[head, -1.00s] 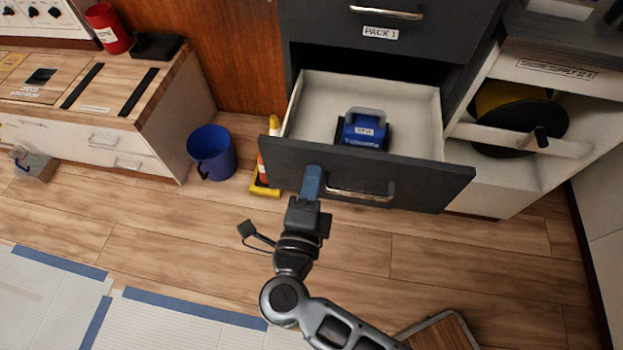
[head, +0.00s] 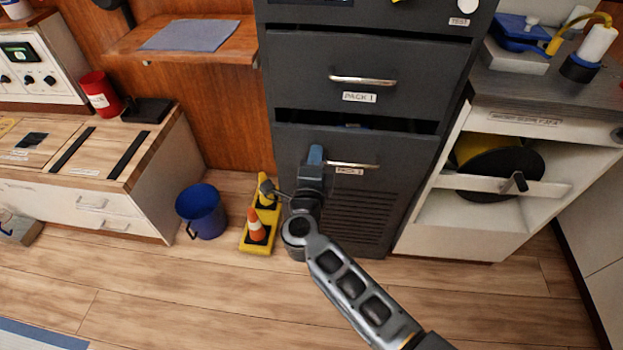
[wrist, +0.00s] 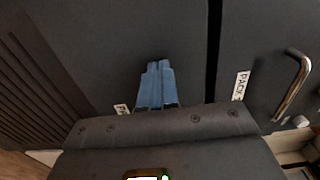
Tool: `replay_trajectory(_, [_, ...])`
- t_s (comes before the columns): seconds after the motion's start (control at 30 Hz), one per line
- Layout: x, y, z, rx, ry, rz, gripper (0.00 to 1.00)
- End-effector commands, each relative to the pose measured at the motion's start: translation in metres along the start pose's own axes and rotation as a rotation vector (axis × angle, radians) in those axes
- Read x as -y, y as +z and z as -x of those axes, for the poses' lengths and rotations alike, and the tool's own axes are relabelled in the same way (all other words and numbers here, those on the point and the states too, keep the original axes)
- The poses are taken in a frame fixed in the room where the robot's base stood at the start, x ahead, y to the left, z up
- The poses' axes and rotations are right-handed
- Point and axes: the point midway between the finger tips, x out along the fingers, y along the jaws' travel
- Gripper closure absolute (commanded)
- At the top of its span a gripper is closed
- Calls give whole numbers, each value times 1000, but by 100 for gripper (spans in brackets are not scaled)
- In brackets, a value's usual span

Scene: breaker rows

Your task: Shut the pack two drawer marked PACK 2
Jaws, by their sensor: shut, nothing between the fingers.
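The PACK 2 drawer (head: 405,150) is a dark grey front with a silver bar handle and a small white label, below the PACK 1 drawer (head: 290,75). It stands in or almost in the cabinet. A dark gap runs along its top edge, with a sliver of blue inside; I cannot tell whether it is fully flush. My gripper (head: 315,155) is shut and empty, its blue fingertips at the front, left of the handle. In the wrist view the fingers (wrist: 156,66) point at the dark drawer front (wrist: 90,45), touching or very close; the body of my gripper partly hides its label.
A yellow base with an orange cone (head: 257,230) and a blue bucket (head: 203,211) stand on the floor left of the cabinet. A white unit with a cable reel (head: 490,170) stands to the right. The wooden floor in front is mostly clear.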

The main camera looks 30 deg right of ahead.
Motion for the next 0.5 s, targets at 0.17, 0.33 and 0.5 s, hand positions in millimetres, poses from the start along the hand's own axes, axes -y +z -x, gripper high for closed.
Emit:
replay_trajectory(0.17, [0, 0, -26, -1, -1, 0, 100])
replay_trajectory(0.33, [0, 1, -37, 1, 0, 1, 100])
replay_trajectory(0.5, [1, 0, -42, 1, -1, 0, 100])
